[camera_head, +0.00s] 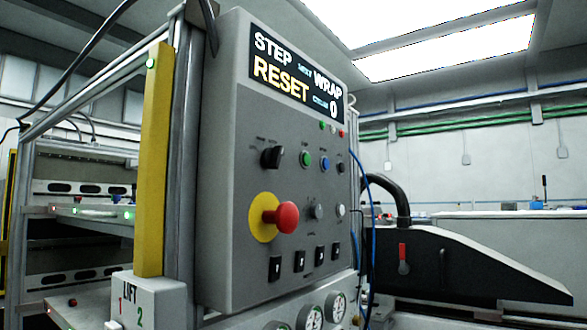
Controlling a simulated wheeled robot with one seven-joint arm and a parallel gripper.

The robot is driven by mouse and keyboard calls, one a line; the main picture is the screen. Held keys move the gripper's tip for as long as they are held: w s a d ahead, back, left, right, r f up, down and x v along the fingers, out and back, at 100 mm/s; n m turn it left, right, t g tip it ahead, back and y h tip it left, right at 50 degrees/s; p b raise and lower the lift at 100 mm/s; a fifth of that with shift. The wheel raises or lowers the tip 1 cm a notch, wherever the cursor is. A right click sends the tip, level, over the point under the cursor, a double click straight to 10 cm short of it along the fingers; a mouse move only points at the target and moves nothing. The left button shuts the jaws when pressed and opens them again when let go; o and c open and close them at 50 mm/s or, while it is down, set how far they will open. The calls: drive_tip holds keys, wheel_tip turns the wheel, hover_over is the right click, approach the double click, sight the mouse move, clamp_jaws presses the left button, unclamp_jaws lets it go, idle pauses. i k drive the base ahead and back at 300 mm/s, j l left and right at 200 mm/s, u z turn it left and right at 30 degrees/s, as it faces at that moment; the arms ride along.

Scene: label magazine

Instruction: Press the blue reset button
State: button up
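The blue reset button (325,164) is a small round button on the grey control panel (228,150), in the upper right part of its face. A green button (305,158) sits just to its left. The panel's display (296,78) reads STEP, WRAP, RESET and 0. A large red mushroom button (286,217) on a yellow disc sticks out below and to the left of the blue button. My gripper is not in view, and nothing covers the blue button.
A black rotary knob (272,157) and several small switches are on the same panel. A yellow post (153,160) stands at its left above a box marked LIFT (148,302). Round gauges (310,317) are below. A blue cable (361,220) hangs at the panel's right edge.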

sight(325, 163)
drive_tip(key=i+l+u, duration=0.1)
drive_tip(key=l, duration=0.3)
drive_tip(key=i+l+u, duration=0.15)
drive_tip(key=l, duration=0.25)
drive_tip(key=i+l+u, duration=0.1)
drive_tip(key=l, duration=0.3)
drive_tip(key=i+l+u, duration=0.1)
drive_tip(key=l, duration=0.3)
drive_tip(key=u, duration=1.3)
